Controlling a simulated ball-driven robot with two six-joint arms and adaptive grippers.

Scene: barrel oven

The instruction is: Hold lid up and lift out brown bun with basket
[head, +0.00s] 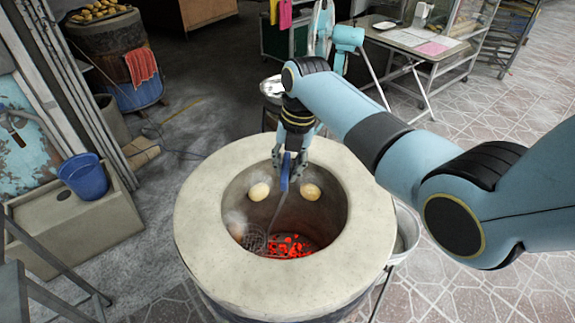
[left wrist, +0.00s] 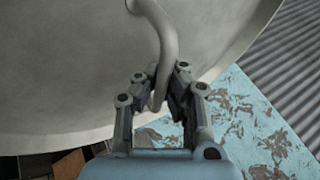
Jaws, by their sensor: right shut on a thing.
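My right gripper (head: 290,160) is shut on the blue handle (head: 285,172) of a wire basket over the oven mouth. The basket (head: 254,238) hangs inside the barrel oven, near its left inner wall. A browner bun (head: 236,229) shows at the basket's left, partly hidden; I cannot tell whether it lies in it. Two pale buns (head: 259,192) (head: 310,192) sit on the far inner wall. In the left wrist view, the grey lid's (left wrist: 70,70) curved handle (left wrist: 162,40) passes between the fingers of my left gripper (left wrist: 167,72); how firmly they close is unclear.
The oven's wide stone rim (head: 205,215) is clear, with red coals (head: 290,245) at the bottom. A blue bucket (head: 83,177) stands on a stone trough at left. A metal bowl (head: 272,87) stands behind the oven, and a table (head: 420,42) farther back.

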